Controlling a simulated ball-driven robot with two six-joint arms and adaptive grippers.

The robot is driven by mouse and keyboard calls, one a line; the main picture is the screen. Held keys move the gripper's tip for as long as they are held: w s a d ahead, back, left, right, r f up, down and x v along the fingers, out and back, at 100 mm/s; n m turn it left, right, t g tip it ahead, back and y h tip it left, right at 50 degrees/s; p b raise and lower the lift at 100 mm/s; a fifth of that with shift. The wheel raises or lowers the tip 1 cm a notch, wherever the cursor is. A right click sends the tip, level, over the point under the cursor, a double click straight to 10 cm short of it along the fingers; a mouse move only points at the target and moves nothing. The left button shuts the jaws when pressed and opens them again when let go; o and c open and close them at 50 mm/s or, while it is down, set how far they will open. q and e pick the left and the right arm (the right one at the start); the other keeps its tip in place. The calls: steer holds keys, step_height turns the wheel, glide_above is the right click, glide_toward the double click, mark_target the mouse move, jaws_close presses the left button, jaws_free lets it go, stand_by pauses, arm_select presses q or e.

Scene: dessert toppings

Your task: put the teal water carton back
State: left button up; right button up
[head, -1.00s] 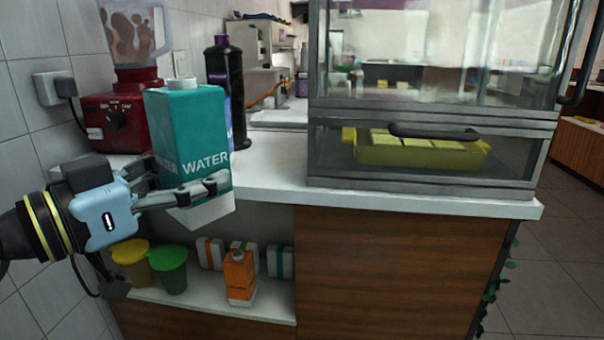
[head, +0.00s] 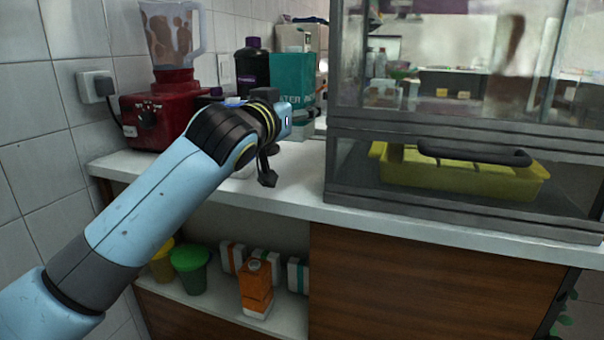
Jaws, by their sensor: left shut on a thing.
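The teal water carton (head: 293,78) is upright over the back part of the white counter, right of the dark bottle (head: 253,68). My left gripper (head: 288,118) is shut on the carton's lower part. The gripper and wrist hide the carton's lower left, and I cannot tell whether its base touches the counter. My right gripper is not in view.
A red blender (head: 165,112) stands left on the counter (head: 300,185). A glass display case (head: 450,130) with a yellow tray (head: 460,175) bounds the right. An orange carton (head: 256,288), cups and small boxes sit on the shelf below.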

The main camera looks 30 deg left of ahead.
arm_select(q)
steer(key=shift+w+a+r+y, duration=0.2)
steer(key=shift+w+a+y, duration=0.1)
steer(key=shift+a+f+n, duration=0.1)
steer(key=shift+f+n, duration=0.2)
steer(key=shift+f, duration=0.1)
step_height(320, 180, down, 9)
steer(key=b, duration=0.3)
steer(key=o, duration=1.7)
steer(key=v, duration=1.2)
steer(key=shift+r, duration=0.15)
